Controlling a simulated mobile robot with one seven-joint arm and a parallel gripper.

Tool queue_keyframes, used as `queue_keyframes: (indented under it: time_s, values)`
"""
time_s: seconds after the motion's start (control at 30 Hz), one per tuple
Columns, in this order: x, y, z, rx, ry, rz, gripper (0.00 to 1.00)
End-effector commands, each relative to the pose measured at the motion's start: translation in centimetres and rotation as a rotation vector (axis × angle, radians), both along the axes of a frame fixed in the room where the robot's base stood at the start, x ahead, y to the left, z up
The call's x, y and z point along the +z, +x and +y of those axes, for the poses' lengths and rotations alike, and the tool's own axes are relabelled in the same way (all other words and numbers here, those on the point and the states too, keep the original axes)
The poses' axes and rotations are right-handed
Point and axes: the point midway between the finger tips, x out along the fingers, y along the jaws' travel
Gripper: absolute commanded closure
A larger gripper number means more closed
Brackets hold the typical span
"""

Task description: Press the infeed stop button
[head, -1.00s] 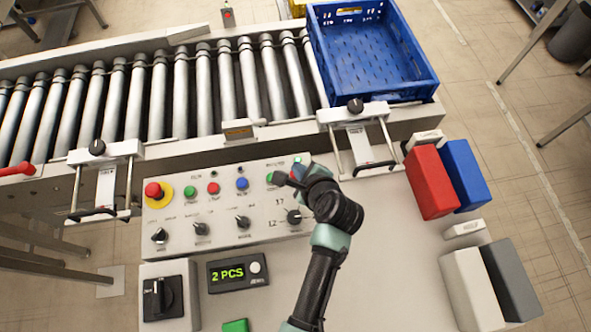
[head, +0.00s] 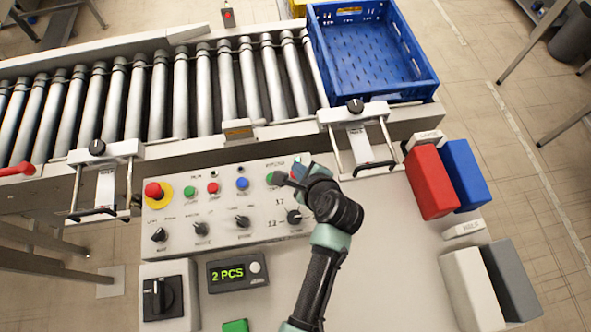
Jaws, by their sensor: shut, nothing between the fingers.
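The control panel (head: 150,215) carries a red mushroom button (head: 153,190) on a yellow ring, then green (head: 190,193), red (head: 212,188) and blue (head: 242,183) buttons. Another green button (head: 272,177) sits farther right, under a label too blurred to read. My gripper (head: 290,178) is shut and empty over the panel's upper right end, close beside that right-hand green button. I cannot tell which button is the infeed stop, or whether the fingertips touch the panel.
Dark knobs (head: 243,222) line the panel's lower row. A "2 PCS" display (head: 235,272) and a rotary switch box (head: 163,290) stand in front. Behind runs the roller conveyor (head: 180,95) with a blue crate (head: 420,75). Red (head: 430,180) and blue (head: 465,175) blocks stand right.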

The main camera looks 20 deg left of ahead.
Motion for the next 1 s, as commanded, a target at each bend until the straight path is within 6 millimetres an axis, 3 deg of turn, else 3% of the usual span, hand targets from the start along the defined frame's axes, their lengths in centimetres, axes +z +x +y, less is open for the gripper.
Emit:
queue_keyframes:
  time_s: [1.0]
  values:
    - [-0.85,0.02,-0.02,-0.001,0.0,-0.001,1.0]
